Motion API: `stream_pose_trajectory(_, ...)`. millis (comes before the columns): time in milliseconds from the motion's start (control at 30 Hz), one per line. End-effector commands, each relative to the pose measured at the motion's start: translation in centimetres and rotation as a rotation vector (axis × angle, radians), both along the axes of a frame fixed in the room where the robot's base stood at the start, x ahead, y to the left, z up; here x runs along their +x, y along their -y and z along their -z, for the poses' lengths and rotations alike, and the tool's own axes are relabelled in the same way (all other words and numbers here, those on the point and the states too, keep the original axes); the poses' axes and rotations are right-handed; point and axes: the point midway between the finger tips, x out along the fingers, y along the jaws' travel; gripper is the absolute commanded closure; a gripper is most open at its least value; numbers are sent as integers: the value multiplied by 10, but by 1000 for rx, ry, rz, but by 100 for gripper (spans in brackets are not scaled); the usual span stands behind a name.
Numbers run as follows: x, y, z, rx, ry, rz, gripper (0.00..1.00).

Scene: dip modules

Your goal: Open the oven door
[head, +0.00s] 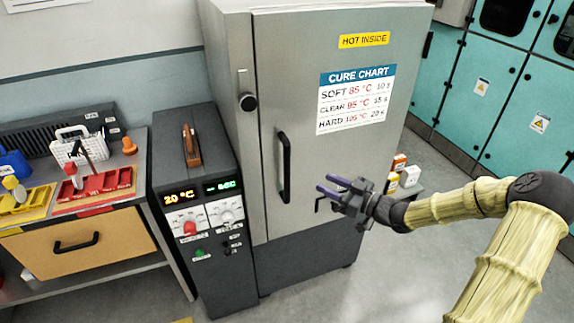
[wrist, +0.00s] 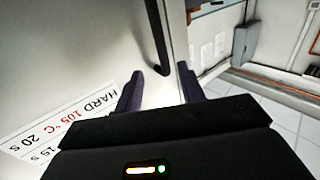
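The oven is a tall grey cabinet. Its door (head: 350,60) looks shut and carries a yellow "HOT INSIDE" label and a cure chart. A black vertical bar handle (head: 285,167) sits near the door's left edge. My gripper (head: 327,187) is in front of the door, right of the handle's lower part, with its two dark fingers apart and nothing between them. In the wrist view, the fingers of my gripper (wrist: 160,83) are spread, and the handle (wrist: 156,40) shows ahead of the gap between them. I see no contact with the handle.
A control box (head: 200,215) with dials and displays stands left of the oven. A workbench (head: 85,240) with red and yellow trays is further left. Teal cabinets (head: 500,110) stand at the right. Small boxes (head: 405,175) are behind my gripper. Floor at the front is open.

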Motion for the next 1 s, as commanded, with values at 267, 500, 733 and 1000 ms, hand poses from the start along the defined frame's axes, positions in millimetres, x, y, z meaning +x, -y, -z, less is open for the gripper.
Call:
stream_pose_trajectory(267, 28, -43, -2, 1, 0, -5, 61)
stream_pose_trajectory(500, 51, -79, -1, 2, -1, -6, 61)
stream_pose_trajectory(733, 74, -110, -1, 1, -1, -5, 61)
stream_pose_trajectory(1000, 83, -124, 0, -1, -1, -3, 61)
